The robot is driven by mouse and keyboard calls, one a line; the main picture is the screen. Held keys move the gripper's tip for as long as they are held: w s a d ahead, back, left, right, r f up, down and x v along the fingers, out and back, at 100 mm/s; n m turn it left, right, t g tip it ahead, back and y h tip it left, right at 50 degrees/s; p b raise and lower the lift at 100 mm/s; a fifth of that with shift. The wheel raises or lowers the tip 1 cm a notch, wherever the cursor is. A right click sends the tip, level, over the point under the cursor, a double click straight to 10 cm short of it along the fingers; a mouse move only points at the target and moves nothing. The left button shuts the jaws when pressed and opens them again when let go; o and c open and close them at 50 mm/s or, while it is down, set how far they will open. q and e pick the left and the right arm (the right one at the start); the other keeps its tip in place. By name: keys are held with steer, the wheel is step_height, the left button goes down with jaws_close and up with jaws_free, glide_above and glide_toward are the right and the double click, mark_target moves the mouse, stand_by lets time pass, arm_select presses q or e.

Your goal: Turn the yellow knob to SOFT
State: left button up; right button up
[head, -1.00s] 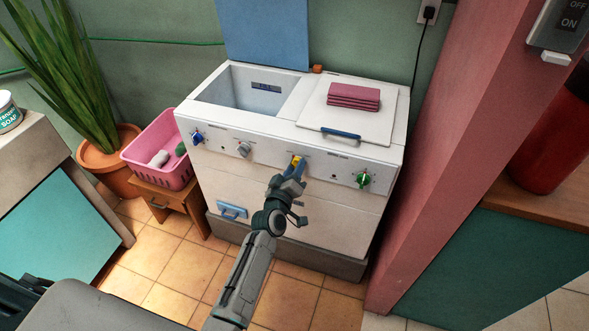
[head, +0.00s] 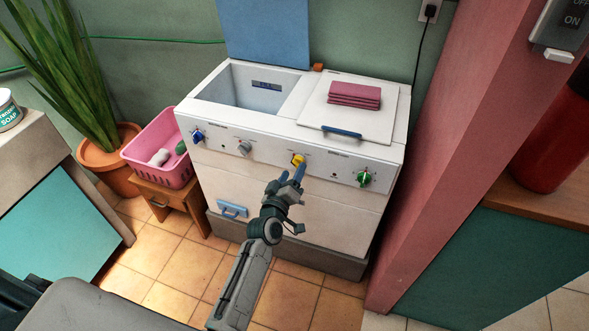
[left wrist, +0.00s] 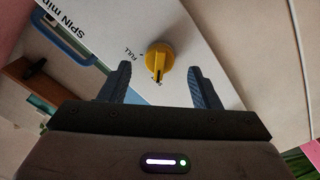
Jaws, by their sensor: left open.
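The yellow knob (head: 298,159) is on the front panel of the white washing machine (head: 290,205), between the grey knob and the green knob. In the left wrist view the yellow knob (left wrist: 159,60) shows a dark pointer mark at its lower edge, with the word FULL printed beside it. No SOFT label is readable. My left gripper (head: 291,174) is open just in front of and below the knob. In the left wrist view its two blue fingers (left wrist: 157,82) stand apart on either side of the knob, short of it and not touching. My right gripper is not in view.
A blue knob (head: 197,136), a grey knob (head: 244,147) and a green knob (head: 364,179) share the panel. Folded pink cloths (head: 354,95) lie on the lid. A pink basket (head: 160,148) stands at the left; a pink wall edge (head: 440,160) is at the right.

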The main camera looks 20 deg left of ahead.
arm_select(q)
steer(key=s+b, duration=0.1)
steer(key=s, duration=0.7)
steer(key=shift+a+b, duration=0.15)
steer(key=shift+b, duration=0.15)
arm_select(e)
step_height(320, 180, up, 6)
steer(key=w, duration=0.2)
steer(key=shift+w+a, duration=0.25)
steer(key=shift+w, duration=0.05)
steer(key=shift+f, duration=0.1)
